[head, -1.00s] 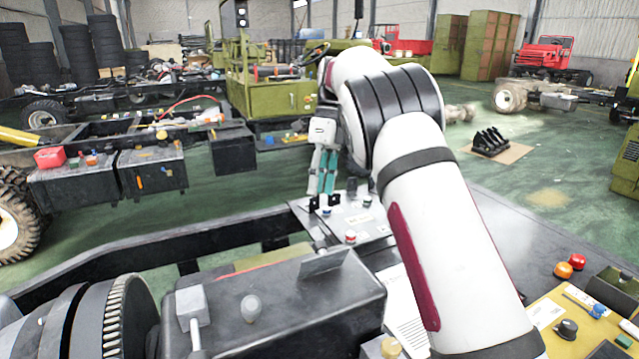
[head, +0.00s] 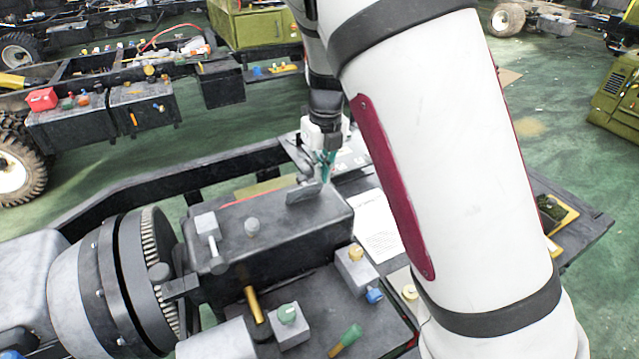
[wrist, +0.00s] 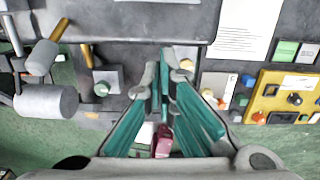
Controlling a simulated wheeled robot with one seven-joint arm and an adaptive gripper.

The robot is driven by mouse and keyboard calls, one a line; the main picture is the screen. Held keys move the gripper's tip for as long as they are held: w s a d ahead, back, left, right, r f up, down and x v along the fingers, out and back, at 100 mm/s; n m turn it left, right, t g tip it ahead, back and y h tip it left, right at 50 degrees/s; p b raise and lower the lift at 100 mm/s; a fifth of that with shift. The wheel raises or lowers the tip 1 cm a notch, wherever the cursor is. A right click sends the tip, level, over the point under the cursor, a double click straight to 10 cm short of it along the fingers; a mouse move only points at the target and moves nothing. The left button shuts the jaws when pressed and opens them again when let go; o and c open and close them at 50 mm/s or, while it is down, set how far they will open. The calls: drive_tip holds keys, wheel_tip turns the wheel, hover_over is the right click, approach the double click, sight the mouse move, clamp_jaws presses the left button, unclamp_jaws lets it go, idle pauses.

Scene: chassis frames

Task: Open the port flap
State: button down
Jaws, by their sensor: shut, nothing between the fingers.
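A small grey plate (head: 303,192), which looks like the port flap, sits tilted up at the far right edge of the black box (head: 250,235) in the head view. My gripper (head: 326,177) hangs pointing down just behind and to the right of it, its teal fingers partly visible. I cannot tell whether they touch the plate. In the wrist view my gripper (wrist: 165,62) shows its teal fingers converging, shut with nothing held. I cannot make out the flap for certain in the wrist view; the fingers cover much of the middle.
A geared drum (head: 150,270) stands left of the box. Small blocks with coloured knobs, such as one with a yellow knob (head: 357,262), stand in front and right. A printed sheet (head: 375,225) lies right of the box. A yellow control panel (wrist: 285,97) is at right.

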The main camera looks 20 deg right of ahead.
sight(302, 187)
wheel_tip(302, 187, down, 9)
drive_tip(key=shift+s+d+f, duration=0.1)
drive_tip(key=shift+d+f, duration=0.05)
drive_tip(key=w, duration=0.2)
drive_tip(key=shift+w+a+r+p, duration=0.2)
drive_tip(key=shift+w+a+p, duration=0.1)
drive_tip(key=shift+a, duration=0.05)
drive_tip(key=shift+w+a+r, duration=0.1)
drive_tip(key=shift+w+r, duration=0.15)
drive_tip(key=shift+w, duration=0.35)
